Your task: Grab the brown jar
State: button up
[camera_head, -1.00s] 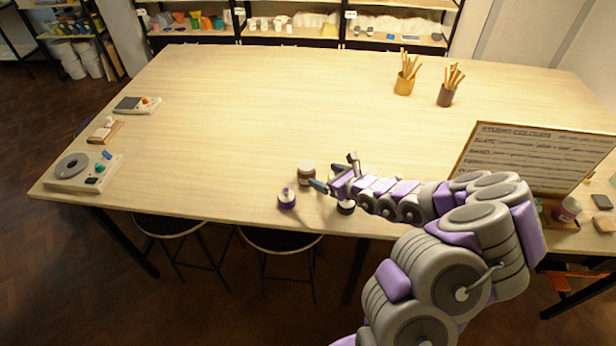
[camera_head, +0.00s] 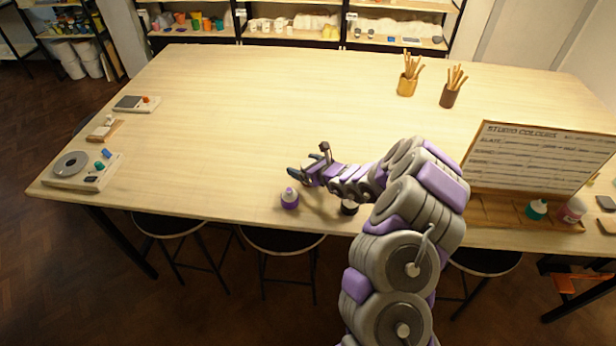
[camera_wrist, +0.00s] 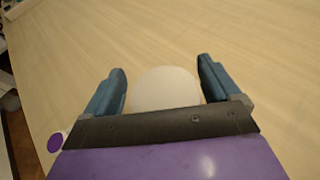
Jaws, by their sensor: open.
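The brown jar shows in the wrist view as a round pale lid (camera_wrist: 165,88) between the two blue fingers of my gripper (camera_wrist: 162,66). The fingers are apart, with a gap visible on each side of the lid, narrower on the left. The gripper's base edge covers the lid's near part, and the jar's brown body does not show.
A dark-based bottle (camera_head: 348,208) is partly behind my arm. A lettered board (camera_head: 540,158), a green bottle (camera_head: 537,209) and a pink bottle (camera_head: 572,210) stand right. Brush pots (camera_head: 406,86) are farther back. The table's middle is clear.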

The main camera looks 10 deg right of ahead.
jog(key=shift+w, duration=0.1)
jog(key=shift+d, duration=0.5)
jog(key=c, duration=0.3)
jog(key=shift+c, duration=0.8)
jog(key=shift+a, duration=0.4)
jog(key=c, duration=0.8)
jog(key=shift+d, duration=0.15)
jog(key=shift+d+r, duration=0.1)
jog(key=shift+r, duration=0.05)
